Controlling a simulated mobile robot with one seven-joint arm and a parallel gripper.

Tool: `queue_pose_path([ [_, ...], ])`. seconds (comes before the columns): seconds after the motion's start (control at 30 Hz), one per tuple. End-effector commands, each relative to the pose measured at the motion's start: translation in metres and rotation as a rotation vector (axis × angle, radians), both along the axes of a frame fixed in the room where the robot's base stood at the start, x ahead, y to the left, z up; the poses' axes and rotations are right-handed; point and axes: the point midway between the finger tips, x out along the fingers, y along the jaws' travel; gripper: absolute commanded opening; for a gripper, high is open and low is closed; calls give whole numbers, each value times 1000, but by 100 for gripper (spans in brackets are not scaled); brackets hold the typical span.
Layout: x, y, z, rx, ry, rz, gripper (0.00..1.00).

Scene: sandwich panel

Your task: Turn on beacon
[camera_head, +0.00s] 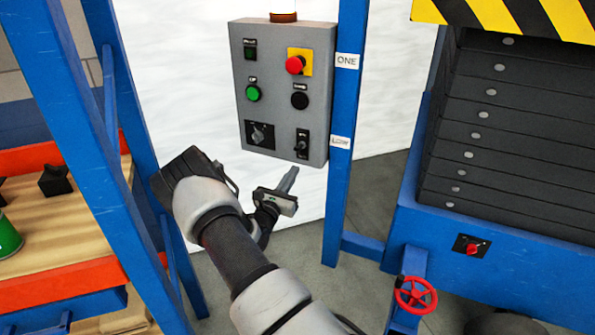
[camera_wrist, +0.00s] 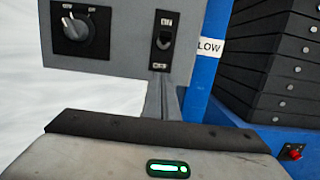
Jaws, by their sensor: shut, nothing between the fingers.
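The grey control panel (camera_head: 285,85) hangs on a blue post. A rotary knob (camera_head: 258,133) is at the lower left, also in the wrist view (camera_wrist: 76,26). My gripper (camera_head: 291,172) is shut and empty, just below the panel under the toggle switch. Its fingers (camera_wrist: 162,98) point up toward the switch; I cannot see contact.
Blue posts stand on both sides. A weight stack (camera_head: 510,130) and red handwheel (camera_head: 415,295) are at the right.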

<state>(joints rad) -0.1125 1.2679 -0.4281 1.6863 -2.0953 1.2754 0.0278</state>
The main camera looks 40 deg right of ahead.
Motion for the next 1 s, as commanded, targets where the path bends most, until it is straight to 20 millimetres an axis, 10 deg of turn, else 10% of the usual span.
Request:
queue_pose_path([
  [0.4, -45, 74, 0, 0, -1, 2, 0],
  [1.0, -51, 83, -1, 1, -1, 0, 0],
])
